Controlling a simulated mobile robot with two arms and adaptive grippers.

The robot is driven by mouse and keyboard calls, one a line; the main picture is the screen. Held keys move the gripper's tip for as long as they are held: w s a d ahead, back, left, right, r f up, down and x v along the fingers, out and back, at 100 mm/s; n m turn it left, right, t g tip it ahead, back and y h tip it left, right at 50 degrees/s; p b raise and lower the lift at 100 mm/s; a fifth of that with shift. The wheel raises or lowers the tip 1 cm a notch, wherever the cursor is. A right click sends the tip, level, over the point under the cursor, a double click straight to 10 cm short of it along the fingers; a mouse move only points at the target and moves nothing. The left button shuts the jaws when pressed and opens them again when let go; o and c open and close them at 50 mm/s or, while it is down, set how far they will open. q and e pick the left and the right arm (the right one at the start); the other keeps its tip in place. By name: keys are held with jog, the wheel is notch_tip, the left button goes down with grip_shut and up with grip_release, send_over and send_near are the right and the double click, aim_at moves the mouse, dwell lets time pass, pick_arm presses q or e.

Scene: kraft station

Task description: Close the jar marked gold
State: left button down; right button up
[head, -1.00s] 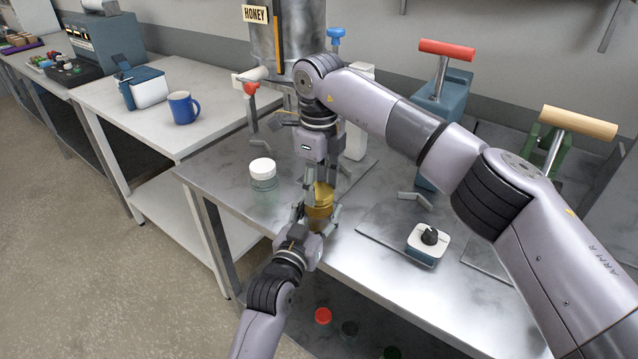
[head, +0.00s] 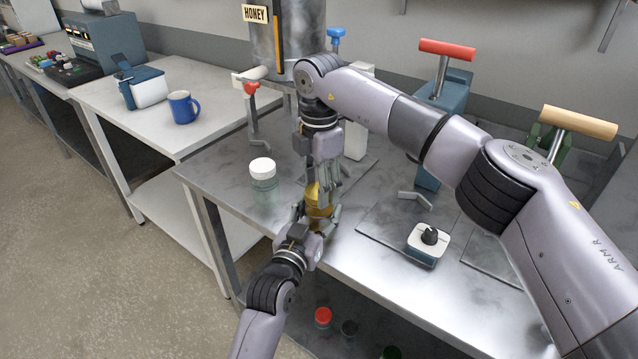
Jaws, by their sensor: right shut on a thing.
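The gold-lidded jar stands near the front edge of the steel table, mostly hidden between my two grippers. Its gold lid (head: 312,194) shows at the top, with the amber body (head: 319,212) below. My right gripper (head: 325,186) points down from above and is shut on the lid. My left gripper (head: 319,217) comes in from the front, low down, with its fingers on either side of the jar body. Whether they touch the glass is hidden.
A white-lidded jar (head: 263,175) stands to the left on the same table (head: 225,185). A white and blue device with a black knob (head: 428,240) sits to the right. Behind are a honey tank (head: 290,45) and a red-handled press (head: 446,75). A red lid (head: 322,316) shows on the lower shelf.

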jog(key=m, duration=0.6)
jog(key=shift+w, duration=0.1)
jog(key=m, duration=0.6)
jog(key=shift+m, duration=0.4)
jog(key=o, duration=0.8)
jog(key=shift+r, duration=2.25)
